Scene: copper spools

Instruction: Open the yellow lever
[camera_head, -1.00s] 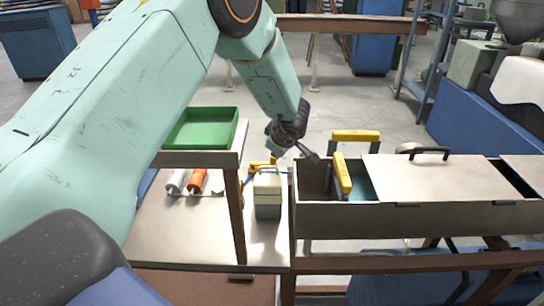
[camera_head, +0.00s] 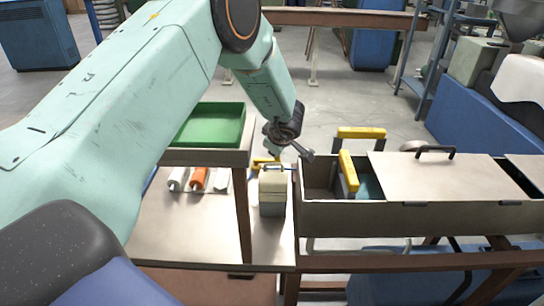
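A small yellow lever-like part (camera_head: 264,161) shows behind the top of a pale grey-green block (camera_head: 272,193) on the low bench. Two larger yellow bars also show at the metal box: one upright and tilted in its open left end (camera_head: 348,170), one level behind it (camera_head: 361,132). I cannot tell for sure which yellow part is the lever. My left gripper (camera_head: 301,153) hangs above and to the right of the block, near the box's left end, apparently apart from the yellow parts. Its finger opening is too small to judge. My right gripper is not in view.
The long metal box (camera_head: 400,218) has a lid with a black handle (camera_head: 435,151). A green tray (camera_head: 210,126) stands on a raised shelf left of the block. White and orange tubes (camera_head: 198,179) lie beneath it. The low bench front is clear.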

